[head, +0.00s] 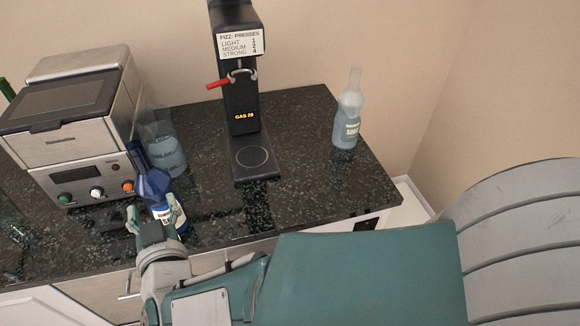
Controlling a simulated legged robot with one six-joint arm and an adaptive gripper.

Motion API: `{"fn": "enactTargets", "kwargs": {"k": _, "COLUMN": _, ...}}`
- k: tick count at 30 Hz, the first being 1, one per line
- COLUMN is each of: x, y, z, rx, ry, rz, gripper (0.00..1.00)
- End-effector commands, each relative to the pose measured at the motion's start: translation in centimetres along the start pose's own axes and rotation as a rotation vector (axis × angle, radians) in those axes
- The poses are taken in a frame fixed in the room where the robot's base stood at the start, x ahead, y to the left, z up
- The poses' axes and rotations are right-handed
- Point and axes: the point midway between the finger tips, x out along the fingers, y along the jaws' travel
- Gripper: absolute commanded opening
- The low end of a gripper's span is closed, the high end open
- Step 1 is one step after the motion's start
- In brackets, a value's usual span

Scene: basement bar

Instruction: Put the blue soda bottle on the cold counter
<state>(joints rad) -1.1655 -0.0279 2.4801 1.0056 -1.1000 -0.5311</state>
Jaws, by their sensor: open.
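The blue soda bottle (153,183) stands on the dark speckled counter (305,195), in front of a steel machine and a clear jug. It has a dark blue neck and a pale label low on its body. My gripper (157,213) is open at the counter's front edge. One finger is on each side of the bottle's lower part; I cannot tell whether they touch it. The gripper hides the bottle's base. Nothing in view is marked as a cold counter, so I cannot tell whether this is it.
A black fizz machine (241,110) with a red lever and a "GAS 28" display stands at the back. A clear soda bottle (348,118) stands at the right. A steel machine (75,125) with knobs is at the left, beside a clear jug (165,147). The counter's right front is clear.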

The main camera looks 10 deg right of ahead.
Motion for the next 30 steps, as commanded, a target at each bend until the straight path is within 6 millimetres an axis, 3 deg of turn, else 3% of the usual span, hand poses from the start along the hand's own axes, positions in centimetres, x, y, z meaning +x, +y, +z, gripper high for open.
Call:
{"fn": "enactTargets", "kwargs": {"k": 7, "x": 2.5, "y": 4.9, "z": -2.1, "rx": 0.108, "ry": -0.161, "rz": -0.112, "gripper": 0.72}}
{"fn": "enactTargets", "kwargs": {"k": 14, "x": 1.3, "y": 11.1, "z": -2.7, "rx": 0.126, "ry": -0.366, "rz": -0.153, "gripper": 0.72}}
{"fn": "enactTargets", "kwargs": {"k": 20, "x": -2.8, "y": 17.8, "z": -2.0, "rx": 0.110, "ry": -0.587, "rz": -0.077, "gripper": 0.72}}
{"fn": "enactTargets", "kwargs": {"k": 24, "x": -7.5, "y": 22.9, "z": -1.0, "rx": 0.107, "ry": -0.761, "rz": 0.048, "gripper": 0.72}}
{"fn": "enactTargets", "kwargs": {"k": 30, "x": -14.1, "y": 27.7, "z": 0.0, "rx": 0.132, "ry": -0.961, "rz": 0.243, "gripper": 0.72}}
